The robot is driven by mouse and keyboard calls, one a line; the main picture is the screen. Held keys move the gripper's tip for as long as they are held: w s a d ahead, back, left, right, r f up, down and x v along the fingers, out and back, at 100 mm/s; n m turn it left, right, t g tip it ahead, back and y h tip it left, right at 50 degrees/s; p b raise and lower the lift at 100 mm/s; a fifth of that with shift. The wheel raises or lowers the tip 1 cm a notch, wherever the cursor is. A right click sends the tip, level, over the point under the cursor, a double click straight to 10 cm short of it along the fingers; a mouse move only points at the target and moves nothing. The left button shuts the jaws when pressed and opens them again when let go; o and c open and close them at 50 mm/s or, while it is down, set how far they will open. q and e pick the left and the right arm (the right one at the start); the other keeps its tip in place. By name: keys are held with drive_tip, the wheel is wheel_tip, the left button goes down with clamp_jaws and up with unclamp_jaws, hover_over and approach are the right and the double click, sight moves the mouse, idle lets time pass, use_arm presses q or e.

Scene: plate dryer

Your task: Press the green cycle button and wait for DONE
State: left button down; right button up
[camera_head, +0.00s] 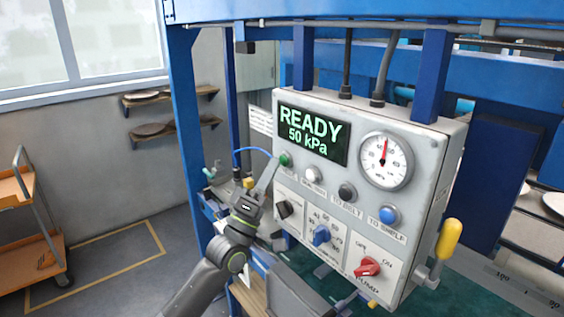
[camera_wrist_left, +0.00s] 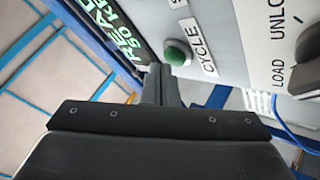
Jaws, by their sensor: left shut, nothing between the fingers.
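The green cycle button (camera_head: 285,159) is at the upper left of the grey control panel's front (camera_head: 330,180), under the display. It also shows in the wrist view (camera_wrist_left: 181,53), beside the CYCLE label. The display (camera_head: 312,134) reads READY and 50 kPa in green. My left gripper (camera_head: 274,165) is shut and empty. Its fingertips are close beside the button, and in the wrist view they (camera_wrist_left: 158,72) are just below and left of it. I cannot tell whether they touch it. My right gripper is not in view.
The panel also carries a pressure gauge (camera_head: 386,160), white (camera_head: 312,174), black (camera_head: 347,192) and blue (camera_head: 389,215) buttons, a blue knob (camera_head: 321,235), a red switch (camera_head: 367,267) and a yellow-handled lever (camera_head: 448,240). Blue frame posts (camera_head: 186,130) stand around it. An orange cart (camera_head: 40,265) is at far left.

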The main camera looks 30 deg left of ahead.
use_arm(q)
drive_tip(key=shift+w+d+b, duration=0.15)
drive_tip(key=shift+w+b, duration=0.15)
drive_tip(key=shift+w, duration=0.15)
idle(0.5)
drive_tip(key=shift+s, duration=0.2)
drive_tip(key=shift+s+a+p, duration=0.3)
drive_tip(key=shift+s+p, duration=0.15)
drive_tip(key=shift+s, duration=0.2)
drive_tip(key=s+p, duration=0.1)
drive_tip(key=s+a, duration=0.1)
drive_tip(key=s, duration=0.1)
drive_tip(key=s+a+p, duration=0.1)
drive_tip(key=shift+s+p, duration=0.3)
idle(0.5)
